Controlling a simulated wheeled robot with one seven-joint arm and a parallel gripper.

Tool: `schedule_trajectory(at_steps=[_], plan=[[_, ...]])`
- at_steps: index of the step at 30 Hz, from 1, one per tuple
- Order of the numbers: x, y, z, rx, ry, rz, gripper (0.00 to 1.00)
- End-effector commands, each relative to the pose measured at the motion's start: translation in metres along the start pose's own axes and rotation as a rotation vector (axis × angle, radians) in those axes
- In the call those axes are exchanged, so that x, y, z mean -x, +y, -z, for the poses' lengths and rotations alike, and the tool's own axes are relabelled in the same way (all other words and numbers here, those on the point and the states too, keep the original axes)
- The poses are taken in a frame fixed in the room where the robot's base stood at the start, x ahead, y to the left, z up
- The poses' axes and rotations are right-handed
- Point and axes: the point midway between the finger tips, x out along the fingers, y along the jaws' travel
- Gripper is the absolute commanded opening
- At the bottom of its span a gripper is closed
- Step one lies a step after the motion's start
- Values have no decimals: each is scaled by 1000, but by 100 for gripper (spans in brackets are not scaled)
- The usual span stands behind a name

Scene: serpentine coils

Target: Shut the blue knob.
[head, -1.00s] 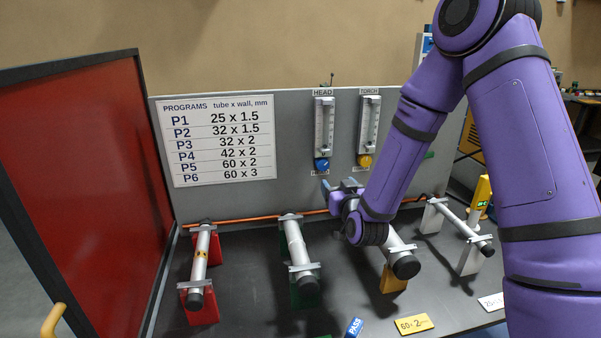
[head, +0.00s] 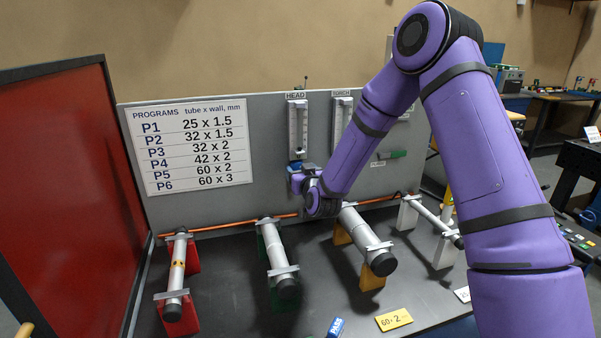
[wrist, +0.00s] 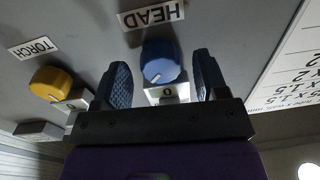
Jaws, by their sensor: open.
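The blue knob (wrist: 159,60) is on the grey panel, by the upside-down HEAD label in the wrist view. A pale mark on it points to the lower left of that picture, a little off the "0" on the plate (wrist: 181,91) beside it. My gripper (wrist: 161,66) is open, one finger on each side of the knob, with a visible gap on both sides. In the head view my gripper (head: 299,176) is at the panel under the HEAD flow tube (head: 298,130), and mostly hides the knob.
A yellow knob (wrist: 52,83) by the TORCH label is to the left in the wrist view. Below my wrist in the head view, tubes rest on coloured stands above the dark bench (head: 235,315). A red screen (head: 60,190) stands at left.

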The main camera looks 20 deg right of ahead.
Motion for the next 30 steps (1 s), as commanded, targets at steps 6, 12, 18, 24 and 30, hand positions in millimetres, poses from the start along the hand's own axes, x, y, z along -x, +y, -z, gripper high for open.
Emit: schedule_trajectory(at_steps=[6,12,18,24,30], plan=[[0,0,0,0,0,0,67],[0,0,0,0,0,0,28],[0,0,0,13,0,1,18],[0,-1,0,145,-6,3,18],[0,0,0,259,-11,1,18]])
